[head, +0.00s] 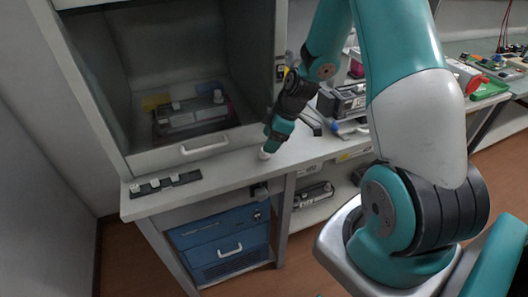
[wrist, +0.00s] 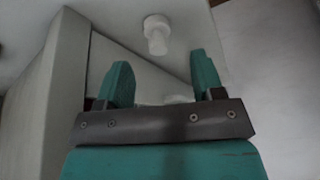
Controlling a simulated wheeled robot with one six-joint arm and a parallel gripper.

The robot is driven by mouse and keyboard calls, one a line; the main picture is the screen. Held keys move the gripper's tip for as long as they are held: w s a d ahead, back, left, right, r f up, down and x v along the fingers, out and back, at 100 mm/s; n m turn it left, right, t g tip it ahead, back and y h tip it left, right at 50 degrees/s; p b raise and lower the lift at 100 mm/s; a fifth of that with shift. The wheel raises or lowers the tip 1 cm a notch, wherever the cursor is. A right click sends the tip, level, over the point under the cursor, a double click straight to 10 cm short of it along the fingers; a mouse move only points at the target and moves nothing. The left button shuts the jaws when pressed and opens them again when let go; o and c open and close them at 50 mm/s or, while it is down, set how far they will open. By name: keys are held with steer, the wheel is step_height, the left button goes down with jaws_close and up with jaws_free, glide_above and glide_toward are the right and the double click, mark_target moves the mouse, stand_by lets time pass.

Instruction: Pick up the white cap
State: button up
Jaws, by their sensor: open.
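A small white cap (head: 264,154) stands on the grey-white bench top near its front edge, just below my gripper (head: 271,146). In the wrist view, a white cap with a wide round end and a narrower stem (wrist: 157,33) shows beyond the fingertips. My gripper in the wrist view (wrist: 160,58) has its two green fingers spread apart with nothing held between them. A second pale round thing (wrist: 178,98) shows between the fingers, partly hidden by the dark gripper bar; I cannot tell what it is.
A hooded enclosure holding a toner cartridge (head: 190,117) stands behind. Another cartridge and tools lie right of my gripper. A blue drawer cabinet (head: 220,243) is below. Bench between strip and cap is clear.

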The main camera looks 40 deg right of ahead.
steer(key=x, duration=0.2)
steer(key=p+x, duration=0.1)
steer(key=x, duration=0.2)
steer(key=shift+d+f, duration=0.1)
steer(key=shift+d, duration=0.1)
steer(key=shift+c, duration=0.3)
steer(key=c, duration=0.9)
